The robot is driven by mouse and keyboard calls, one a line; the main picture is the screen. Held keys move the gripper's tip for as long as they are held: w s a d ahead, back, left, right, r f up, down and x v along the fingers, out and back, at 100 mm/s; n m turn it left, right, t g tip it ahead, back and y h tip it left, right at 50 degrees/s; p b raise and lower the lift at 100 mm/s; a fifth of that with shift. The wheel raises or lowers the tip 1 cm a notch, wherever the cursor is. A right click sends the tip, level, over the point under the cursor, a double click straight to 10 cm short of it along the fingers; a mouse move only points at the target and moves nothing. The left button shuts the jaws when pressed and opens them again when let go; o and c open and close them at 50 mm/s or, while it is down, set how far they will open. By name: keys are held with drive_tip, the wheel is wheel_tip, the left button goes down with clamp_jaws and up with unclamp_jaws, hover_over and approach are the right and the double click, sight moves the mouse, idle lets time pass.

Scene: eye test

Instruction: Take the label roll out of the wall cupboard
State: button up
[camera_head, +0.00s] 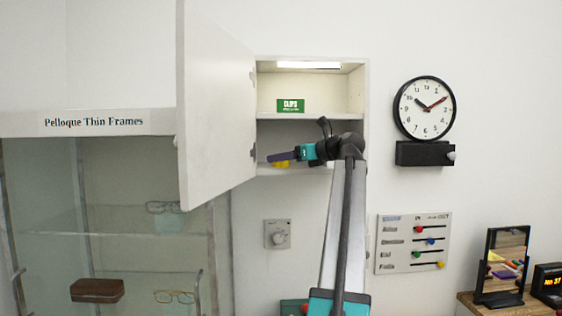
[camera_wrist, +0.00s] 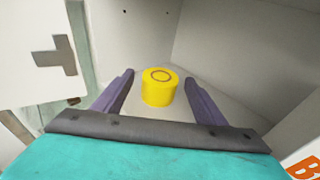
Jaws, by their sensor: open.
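The wall cupboard (camera_head: 362,95) hangs on the wall with its white door (camera_head: 215,105) swung open to the left. The yellow label roll (camera_wrist: 160,90) stands upright on the cupboard's lower shelf, seen in the wrist view. In the head view a small part of the label roll (camera_head: 281,164) shows behind my gripper, which hides the rest. My gripper (camera_head: 272,157) reaches into the lower compartment. In the wrist view its two purple fingers (camera_wrist: 158,88) are open, one on each side of the label roll, with a gap on both sides.
A green clips box (camera_head: 291,105) stands on the upper shelf under a lit lamp (camera_head: 309,65). The open door is close to my gripper's left. A clock (camera_head: 424,108), slider panel (camera_head: 413,243) and dial (camera_head: 278,234) are on the wall. A glass display case (camera_head: 95,215) stands left.

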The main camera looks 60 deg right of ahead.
drive_tip(key=c, duration=1.1)
drive_tip(key=shift+c, duration=0.2)
drive_tip(key=shift+r, duration=0.15)
drive_tip(key=shift+r+b, duration=0.95)
drive_tip(key=shift+r, duration=0.7)
drive_tip(key=a+b+v, duration=0.1)
drive_tip(key=b+v, duration=0.1)
drive_tip(key=v, duration=0.6)
drive_tip(key=a+f+b+v, duration=0.1)
drive_tip(key=a+b+v, duration=0.1)
drive_tip(key=v, duration=0.5)
drive_tip(key=shift+s+f, duration=0.25)
drive_tip(key=shift+s, duration=0.05)
